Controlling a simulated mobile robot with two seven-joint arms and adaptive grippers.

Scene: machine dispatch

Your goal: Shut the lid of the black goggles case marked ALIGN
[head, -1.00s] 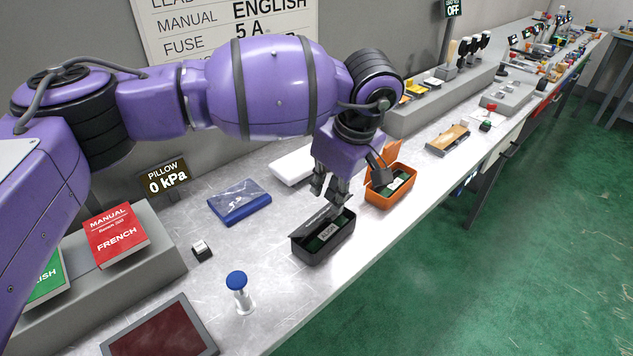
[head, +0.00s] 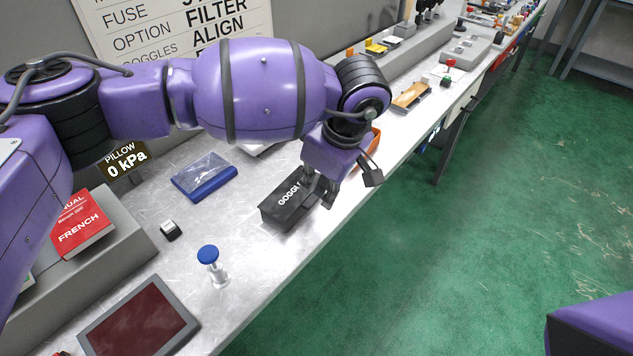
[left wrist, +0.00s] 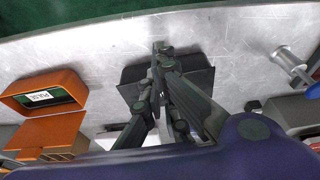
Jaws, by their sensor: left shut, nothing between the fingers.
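The black goggles case (head: 283,208) stands on the metal bench. Its lid lies down over the box, with part of the white word GOGGLES on top; no open gap shows. The ALIGN label inside is hidden. The case also shows in the left wrist view (left wrist: 200,80), behind my fingers. My left gripper (head: 326,193) is shut and empty at the right end of the lid, partly covering it. Whether the fingers touch the lid I cannot tell. My right gripper is out of view.
An orange case (left wrist: 62,84) stands open beside the black case, mostly behind my left gripper in the head view. The bench's front edge is close.

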